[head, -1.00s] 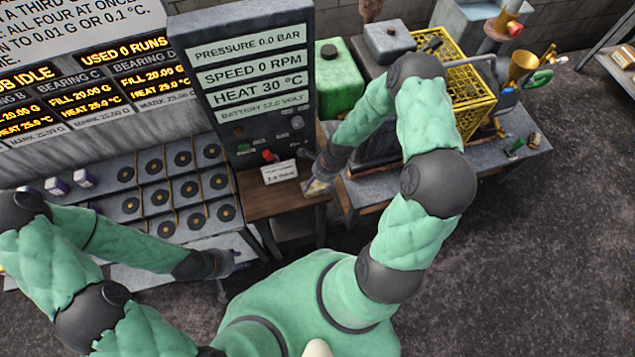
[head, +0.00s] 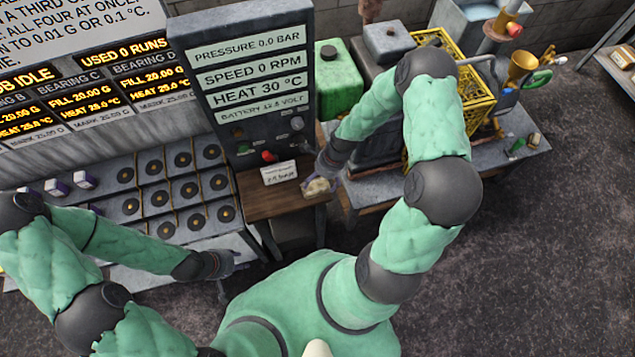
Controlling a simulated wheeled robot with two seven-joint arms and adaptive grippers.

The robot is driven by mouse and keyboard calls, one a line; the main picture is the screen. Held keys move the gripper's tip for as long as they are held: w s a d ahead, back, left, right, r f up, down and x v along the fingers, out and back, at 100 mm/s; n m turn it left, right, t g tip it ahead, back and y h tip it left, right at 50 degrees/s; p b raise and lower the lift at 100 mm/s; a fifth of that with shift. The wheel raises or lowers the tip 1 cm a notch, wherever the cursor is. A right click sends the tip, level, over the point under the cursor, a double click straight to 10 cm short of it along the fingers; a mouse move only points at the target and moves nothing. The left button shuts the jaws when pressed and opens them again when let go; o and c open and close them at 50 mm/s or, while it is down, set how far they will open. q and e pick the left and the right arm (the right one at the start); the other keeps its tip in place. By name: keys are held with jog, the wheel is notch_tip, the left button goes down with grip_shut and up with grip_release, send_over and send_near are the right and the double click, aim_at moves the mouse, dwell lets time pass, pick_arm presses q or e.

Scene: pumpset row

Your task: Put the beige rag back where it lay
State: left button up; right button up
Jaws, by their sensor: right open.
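The beige rag (head: 317,186) is a small crumpled patch at the right end of the narrow wooden bench (head: 258,207), close to its right edge. My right gripper (head: 328,180) is right at the rag, its fingers small and partly merged with it in the picture. It is open; whether a finger still touches the rag I cannot tell. My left gripper (head: 236,262) is low in front of the grey rack, away from the rag, and its fingers are too small to read.
A dark display cabinet (head: 250,80) stands behind the bench, with a white card (head: 279,173) in front. A grey table (head: 400,188) with a yellow crate (head: 477,92) is to the right. A grey rack (head: 160,230) of round discs is to the left.

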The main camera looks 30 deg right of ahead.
jog(key=w+v, duration=0.1)
jog(key=v, duration=0.8)
jog(key=s+a+f+n, duration=0.5)
jog(key=a+n, duration=0.4)
jog(key=n, duration=0.1)
jog(key=s+a+f+n, duration=0.5)
jog(key=a+n, duration=0.4)
jog(key=n, duration=0.2)
jog(key=shift+s+a+f+g+y, duration=0.2)
jog(key=shift+s+f+g+y, duration=0.1)
jog(key=shift+y, duration=0.1)
notch_tip(320, 180, down, 16)
jog(key=b, duration=1.5)
jog(key=shift+b, duration=0.4)
